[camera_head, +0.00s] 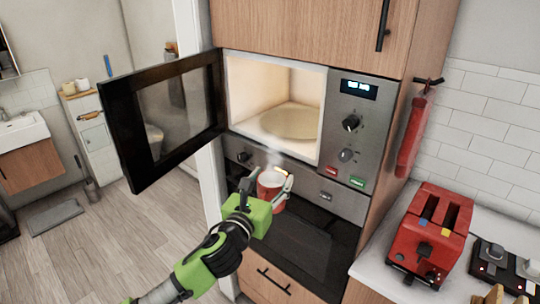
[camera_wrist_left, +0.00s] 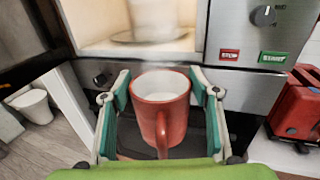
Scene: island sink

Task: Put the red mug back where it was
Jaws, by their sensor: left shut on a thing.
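The red mug (camera_head: 270,186) is in my left gripper (camera_head: 271,186), held upright in the air in front of the oven below the open microwave. Steam rises from it. In the left wrist view the mug (camera_wrist_left: 160,108) sits between the two fingers of my left gripper (camera_wrist_left: 160,95), with its handle toward the palm and a pale inside. The microwave (camera_head: 348,130) is open and lit, with an empty round plate (camera_head: 290,121) inside. My right gripper is not in view.
The microwave door (camera_head: 165,115) stands wide open to the left. A red toaster (camera_head: 430,235) stands on the white counter (camera_head: 385,262) at the right, beside a dark appliance with knobs (camera_head: 505,268).

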